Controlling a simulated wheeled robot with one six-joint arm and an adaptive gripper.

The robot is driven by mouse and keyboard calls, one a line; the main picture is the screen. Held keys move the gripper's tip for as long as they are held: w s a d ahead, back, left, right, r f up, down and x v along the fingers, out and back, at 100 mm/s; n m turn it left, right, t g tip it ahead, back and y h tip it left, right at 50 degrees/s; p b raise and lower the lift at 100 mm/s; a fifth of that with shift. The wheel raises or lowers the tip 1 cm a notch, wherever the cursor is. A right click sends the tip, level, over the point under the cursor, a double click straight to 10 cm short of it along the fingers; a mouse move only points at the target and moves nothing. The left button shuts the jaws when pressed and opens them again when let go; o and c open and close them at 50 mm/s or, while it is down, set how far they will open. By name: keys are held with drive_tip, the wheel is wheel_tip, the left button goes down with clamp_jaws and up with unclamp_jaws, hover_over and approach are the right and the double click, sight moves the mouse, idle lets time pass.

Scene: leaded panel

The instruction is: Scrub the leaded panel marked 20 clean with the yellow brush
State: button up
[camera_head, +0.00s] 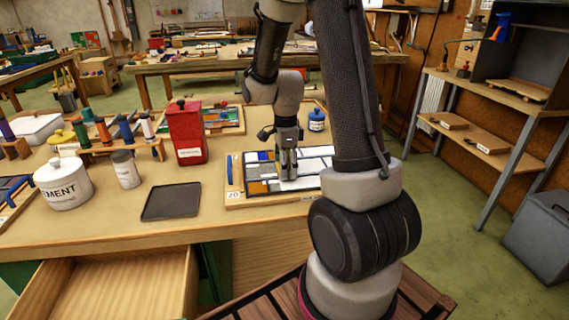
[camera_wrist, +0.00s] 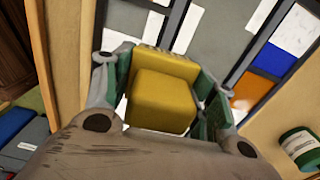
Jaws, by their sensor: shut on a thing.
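The leaded panel marked 20 (camera_head: 258,186) lies flat in a wooden frame near the front edge of the bench, with white, grey, blue and orange panes. My gripper (camera_head: 288,172) points down over its middle. In the wrist view my gripper (camera_wrist: 163,84) is shut on the yellow brush (camera_wrist: 165,98), its green-padded fingers on either side of the block. Grey, white, blue and orange panes of the panel (camera_wrist: 220,38) show beyond the brush. The brush's underside is hidden, so I cannot tell whether it touches the glass.
A red canister (camera_head: 186,134) and a dark flat tray (camera_head: 171,201) stand left of the panel. A white cement jar (camera_head: 66,184) is farther left, and a blue jar (camera_head: 317,121) is behind the panel. An open drawer (camera_head: 110,288) juts out below the bench front.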

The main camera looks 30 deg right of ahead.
sight(298, 186)
drive_tip(key=shift+s+a, duration=0.1)
drive_tip(key=shift+s+a, duration=0.3)
drive_tip(key=shift+s, duration=0.35)
drive_tip(key=shift+s+a, duration=0.25)
drive_tip(key=shift+s, duration=0.4)
drive_tip(key=shift+s, duration=0.1)
drive_tip(key=shift+s+a, duration=0.3)
drive_tip(key=shift+s, duration=0.35)
drive_tip(key=shift+s+a, duration=0.25)
drive_tip(key=shift+s, duration=0.4)
drive_tip(key=shift+s+d, duration=0.25)
drive_tip(key=shift+d, duration=0.35)
drive_tip(key=shift+s+d, duration=0.2)
drive_tip(key=shift+d, duration=0.35)
